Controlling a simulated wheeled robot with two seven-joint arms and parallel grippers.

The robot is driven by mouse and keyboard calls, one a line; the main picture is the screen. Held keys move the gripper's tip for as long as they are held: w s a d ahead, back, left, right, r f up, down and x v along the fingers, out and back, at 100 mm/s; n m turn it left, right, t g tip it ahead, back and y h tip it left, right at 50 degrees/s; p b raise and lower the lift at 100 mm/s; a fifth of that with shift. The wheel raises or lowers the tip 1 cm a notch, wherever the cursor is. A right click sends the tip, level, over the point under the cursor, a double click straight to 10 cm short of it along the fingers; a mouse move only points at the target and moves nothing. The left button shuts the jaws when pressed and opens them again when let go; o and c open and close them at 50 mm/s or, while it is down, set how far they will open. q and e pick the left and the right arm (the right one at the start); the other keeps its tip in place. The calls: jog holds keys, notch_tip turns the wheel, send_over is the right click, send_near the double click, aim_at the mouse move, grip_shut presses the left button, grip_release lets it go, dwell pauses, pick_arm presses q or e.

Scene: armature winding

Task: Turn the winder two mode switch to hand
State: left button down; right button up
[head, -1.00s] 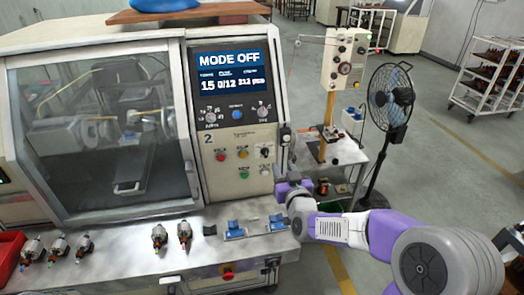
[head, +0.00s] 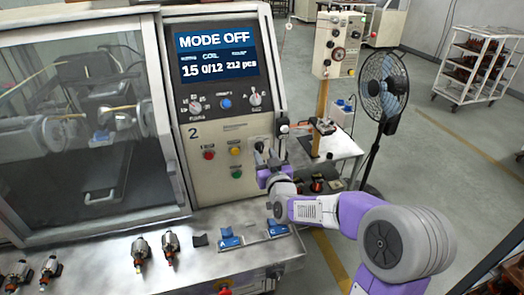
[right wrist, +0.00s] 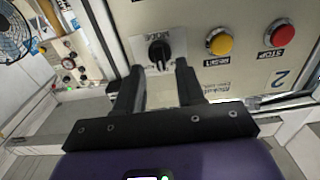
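The winder two panel carries a large "2" and a screen (head: 217,55) reading "MODE OFF". In the head view the switch (head: 260,147) is partly hidden by my gripper. My right gripper (right wrist: 157,72) is open, with one finger on each side of the line to the knob. The knob shows just beyond the fingertips, and I cannot tell whether they touch it. In the head view my right gripper (head: 268,165) is at the panel's lower right. My left gripper is out of view.
A yellow button (right wrist: 220,41) and a red stop button (right wrist: 281,33) sit beside the switch. Below the panel is a metal ledge (head: 200,258) with blue holders (head: 229,237) and several armatures (head: 140,250). A fan (head: 383,92) and small table stand to the right.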

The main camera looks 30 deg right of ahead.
aim_at(261, 149)
jog(key=shift+x, duration=1.6)
jog(key=c, duration=0.7)
